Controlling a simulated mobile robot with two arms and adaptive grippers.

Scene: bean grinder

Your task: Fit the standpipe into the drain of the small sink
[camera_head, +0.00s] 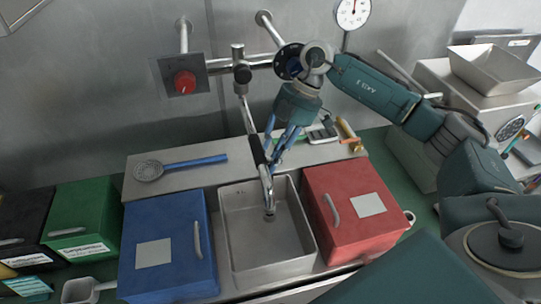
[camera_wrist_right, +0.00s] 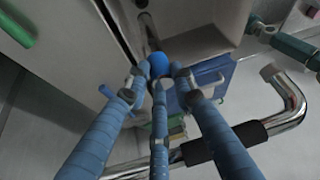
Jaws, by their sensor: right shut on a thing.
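The small sink (camera_head: 237,232) is a steel basin between a blue and a red box in the head view. Its drain is not clearly visible. A chrome spout (camera_head: 265,180) with a black sleeve hangs over the basin; it also shows in the wrist view (camera_wrist_right: 295,102). My right gripper (camera_head: 272,158) points down beside the spout, above the sink's back edge. Its blue fingers (camera_wrist_right: 158,82) are drawn together in the wrist view. I cannot pick out the standpipe with certainty. My left gripper is not seen.
The blue box (camera_head: 170,250) and red box (camera_head: 355,210) flank the sink closely. A skimmer (camera_head: 180,165) and a tan, brass-ended tool (camera_head: 349,133) lie on the back ledge. A lidded pot (camera_head: 505,240) is at right.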

